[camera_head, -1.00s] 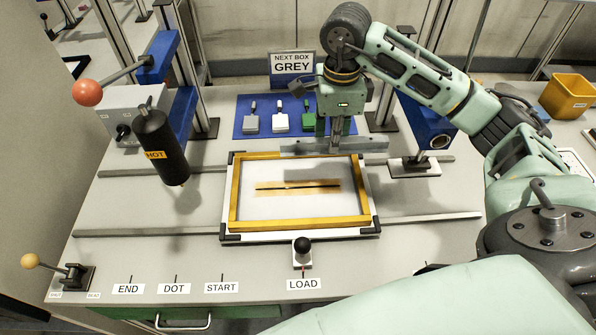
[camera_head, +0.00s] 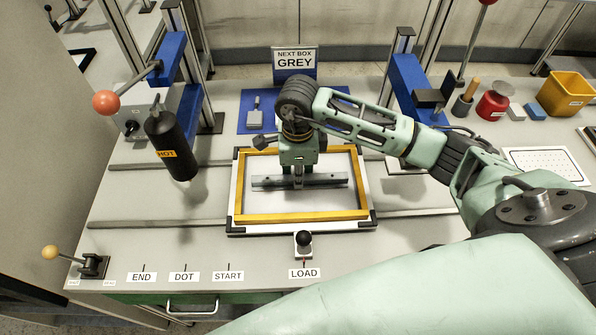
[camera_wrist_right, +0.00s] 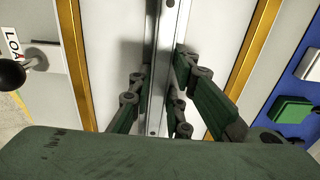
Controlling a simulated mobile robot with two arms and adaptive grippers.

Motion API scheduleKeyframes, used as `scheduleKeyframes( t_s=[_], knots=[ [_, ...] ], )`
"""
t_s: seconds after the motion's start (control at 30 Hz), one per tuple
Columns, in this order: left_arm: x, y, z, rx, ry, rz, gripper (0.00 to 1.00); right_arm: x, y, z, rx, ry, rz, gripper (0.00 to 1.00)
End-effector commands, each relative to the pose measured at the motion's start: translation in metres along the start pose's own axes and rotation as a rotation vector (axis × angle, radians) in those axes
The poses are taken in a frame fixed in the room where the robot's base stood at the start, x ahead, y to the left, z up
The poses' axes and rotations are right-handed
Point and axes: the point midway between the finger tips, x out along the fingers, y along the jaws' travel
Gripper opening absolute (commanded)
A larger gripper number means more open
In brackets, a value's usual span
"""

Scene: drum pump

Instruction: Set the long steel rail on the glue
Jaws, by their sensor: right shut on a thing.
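My right gripper (camera_head: 298,181) is shut on the long steel rail (camera_head: 328,180). The grey rail lies crosswise in the head view, over the middle of the white panel inside the yellow frame (camera_head: 300,216). The glue strip is hidden under the rail and gripper. In the right wrist view the rail (camera_wrist_right: 157,45) runs upright between the dark green fingers (camera_wrist_right: 158,88), over the pale panel. A shadow lies beside it; whether it touches the panel I cannot tell. My left gripper is out of view.
A black HOT canister (camera_head: 171,147) hangs left of the frame, beside a red-knobbed lever (camera_head: 106,103). Blue posts flank the back. A black knob (camera_head: 303,241) stands at the frame's front edge, above the LOAD label (camera_head: 304,273). A yellow bin (camera_head: 567,92) stands far right.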

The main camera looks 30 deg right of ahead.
Motion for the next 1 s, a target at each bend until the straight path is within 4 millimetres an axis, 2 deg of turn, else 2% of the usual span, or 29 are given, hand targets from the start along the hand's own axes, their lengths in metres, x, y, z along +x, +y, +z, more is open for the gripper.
scheduleKeyframes(
  t_s=[0.2,0.23,0.43,0.87,1.0],
  knots=[
    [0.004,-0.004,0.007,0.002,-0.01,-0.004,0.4,0.003,0.0,0.0,0.0,0.0,-0.001,0.0],
    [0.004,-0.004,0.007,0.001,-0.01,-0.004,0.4,0.003,0.0,0.0,0.0,0.0,0.0,0.18],
    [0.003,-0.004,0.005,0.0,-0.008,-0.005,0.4,0.002,0.0,0.0,0.0,0.0,0.0,0.35],
    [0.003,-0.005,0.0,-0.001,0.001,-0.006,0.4,-0.005,-0.001,0.001,-0.001,-0.002,-0.002,0.36],
    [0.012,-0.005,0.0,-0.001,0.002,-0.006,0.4,-0.027,-0.002,0.0,-0.002,-0.002,-0.006,0.36]
  ],
)
